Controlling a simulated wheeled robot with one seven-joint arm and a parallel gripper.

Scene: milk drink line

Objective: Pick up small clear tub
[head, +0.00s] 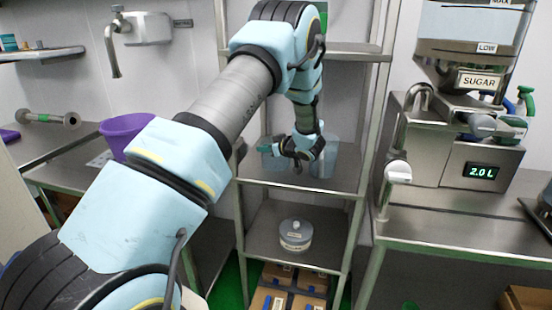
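A clear, faintly bluish tub (323,160) stands on the middle shelf of the metal rack, just right of and behind my gripper. Another pale, clear shape shows left of the gripper, by a teal patch; I cannot tell if it is a separate tub. My gripper (290,150) hangs over the middle shelf at the end of my arm, dark and small in the picture. Its fingers are too small and overlapped to show whether they are open or shut, or whether they touch a tub.
A lidded, labelled round container (296,236) stands on the shelf below. Boxes (290,285) sit at the bottom. Rack posts (361,150) flank the shelves. A purple bowl (125,130) is on the left counter. The sugar dispenser (476,80) stands right.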

